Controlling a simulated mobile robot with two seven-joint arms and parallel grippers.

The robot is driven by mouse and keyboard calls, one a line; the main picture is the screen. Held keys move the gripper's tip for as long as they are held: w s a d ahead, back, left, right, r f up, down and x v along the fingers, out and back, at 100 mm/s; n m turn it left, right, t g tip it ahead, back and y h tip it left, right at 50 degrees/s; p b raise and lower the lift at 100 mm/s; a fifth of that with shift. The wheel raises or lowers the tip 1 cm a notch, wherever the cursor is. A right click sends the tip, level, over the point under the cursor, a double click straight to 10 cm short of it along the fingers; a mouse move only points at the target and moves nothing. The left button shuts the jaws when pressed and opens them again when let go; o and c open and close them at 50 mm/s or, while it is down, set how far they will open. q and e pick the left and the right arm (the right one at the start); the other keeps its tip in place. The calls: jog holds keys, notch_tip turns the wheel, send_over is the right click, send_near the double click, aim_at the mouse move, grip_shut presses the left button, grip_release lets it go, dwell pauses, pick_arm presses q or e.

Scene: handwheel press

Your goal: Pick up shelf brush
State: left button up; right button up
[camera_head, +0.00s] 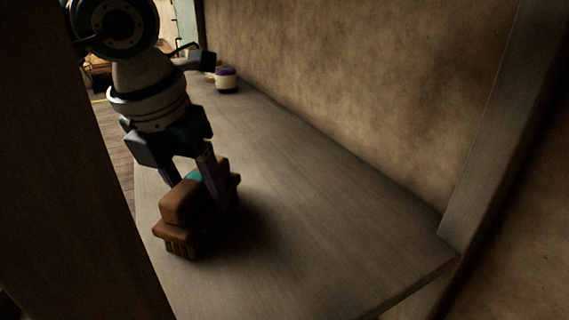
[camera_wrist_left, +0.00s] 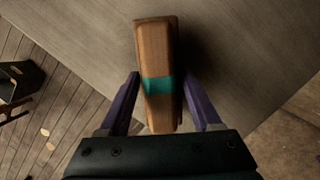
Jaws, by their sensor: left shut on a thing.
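The shelf brush (camera_head: 183,203) has a brown wooden body, a teal band and bristles underneath. It is on or just above the grey shelf (camera_head: 300,210), near its left edge; I cannot tell whether the bristles touch. My left gripper (camera_head: 196,197) comes down from above with a purple finger on each side of the brush and is shut on it. In the left wrist view the brush (camera_wrist_left: 158,60) lies lengthwise between the two fingers (camera_wrist_left: 163,108), at the teal band. My right gripper is not in view.
A small jar with a purple band (camera_head: 226,80) stands at the far end of the shelf. A wall (camera_head: 340,80) runs along the right side, with a post (camera_head: 500,140) at the near right. A dark upright panel (camera_head: 60,180) fills the left. The shelf's middle is clear.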

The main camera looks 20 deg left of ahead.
pick_arm(q)
grip_shut()
